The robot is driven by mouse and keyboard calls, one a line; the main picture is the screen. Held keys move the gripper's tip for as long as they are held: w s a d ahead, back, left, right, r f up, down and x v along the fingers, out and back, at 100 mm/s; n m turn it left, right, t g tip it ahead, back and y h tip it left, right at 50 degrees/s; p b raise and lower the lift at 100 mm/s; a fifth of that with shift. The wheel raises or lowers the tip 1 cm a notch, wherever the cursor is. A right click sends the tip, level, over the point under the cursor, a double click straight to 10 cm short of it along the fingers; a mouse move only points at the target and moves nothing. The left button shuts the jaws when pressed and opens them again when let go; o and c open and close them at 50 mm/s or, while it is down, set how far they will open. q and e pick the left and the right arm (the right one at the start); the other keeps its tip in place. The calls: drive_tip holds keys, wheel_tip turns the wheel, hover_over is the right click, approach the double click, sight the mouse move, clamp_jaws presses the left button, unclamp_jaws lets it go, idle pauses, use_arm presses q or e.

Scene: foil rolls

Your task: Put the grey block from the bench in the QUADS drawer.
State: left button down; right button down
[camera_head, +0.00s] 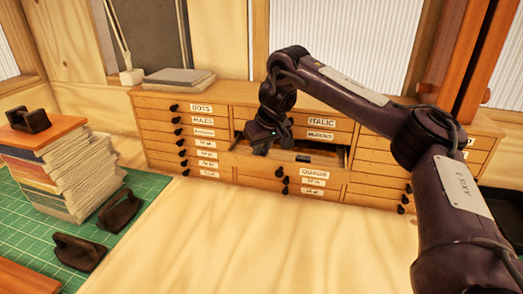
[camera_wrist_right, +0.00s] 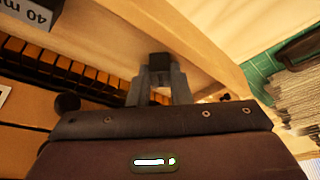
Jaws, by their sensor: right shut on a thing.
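The QUADS drawer (camera_head: 285,168) is pulled out of the cabinet's middle column; its label is blurred. My right gripper (camera_head: 260,149) is over the left part of this open drawer, pointing down. In the wrist view my right gripper (camera_wrist_right: 161,82) is shut on a small dark grey block (camera_wrist_right: 160,63), which sits between its fingertips. I cannot tell whether the block touches the drawer floor. My left gripper is not in view.
A dark piece (camera_head: 303,158) lies in the drawer; a piece lettered "40 m" (camera_wrist_right: 25,14) shows in the wrist view. The cabinet (camera_head: 225,93) carries grey slabs (camera_head: 178,77). A paper stack (camera_head: 85,180) and dark handled tools (camera_head: 78,250) stand left. The bench centre is clear.

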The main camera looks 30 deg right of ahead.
drive_tip(key=shift+a, duration=0.1)
drive_tip(key=c, duration=1.3)
unclamp_jaws()
drive_tip(key=shift+f, duration=0.1)
drive_tip(key=shift+p+v, duration=2.65)
drive_tip(key=shift+v, duration=3.5)
